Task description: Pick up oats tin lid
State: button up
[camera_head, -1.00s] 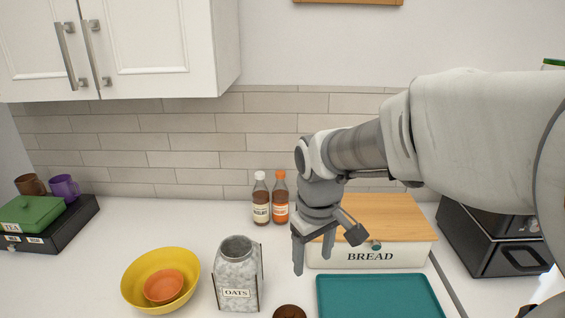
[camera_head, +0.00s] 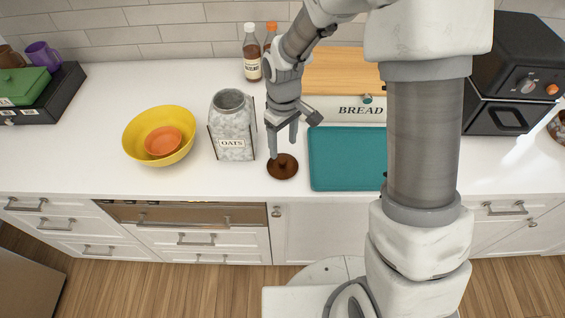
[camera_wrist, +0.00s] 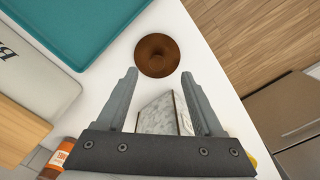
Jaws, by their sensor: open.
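The oats tin lid (camera_head: 282,167) is a round brown disc with a small knob, lying on the white counter near its front edge. It also shows in the wrist view (camera_wrist: 157,56), just beyond my fingertips. The grey marbled oats tin (camera_head: 233,130) stands open, without a lid, to the left of it. My gripper (camera_head: 281,150) is open and empty, pointing down just above and behind the lid. In the wrist view the two fingers (camera_wrist: 162,72) are spread wide, with the lid ahead between their lines. I cannot tell whether a fingertip touches the lid.
A teal tray (camera_head: 345,158) lies close to the right of the lid, with the bread box (camera_head: 350,108) behind it. Yellow and orange bowls (camera_head: 160,137) sit left of the tin. Two bottles (camera_head: 252,55) stand behind. The counter between the bowls and the tea box is clear.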

aim_at(283, 159)
jog(key=shift+w+f+p, duration=0.2)
jog(key=shift+f+p, duration=0.1)
jog(key=shift+f, duration=1.4)
jog(key=shift+w+f+p, duration=0.2)
jog(key=shift+f+p, duration=0.05)
jog(key=shift+f, duration=1.45)
grip_shut()
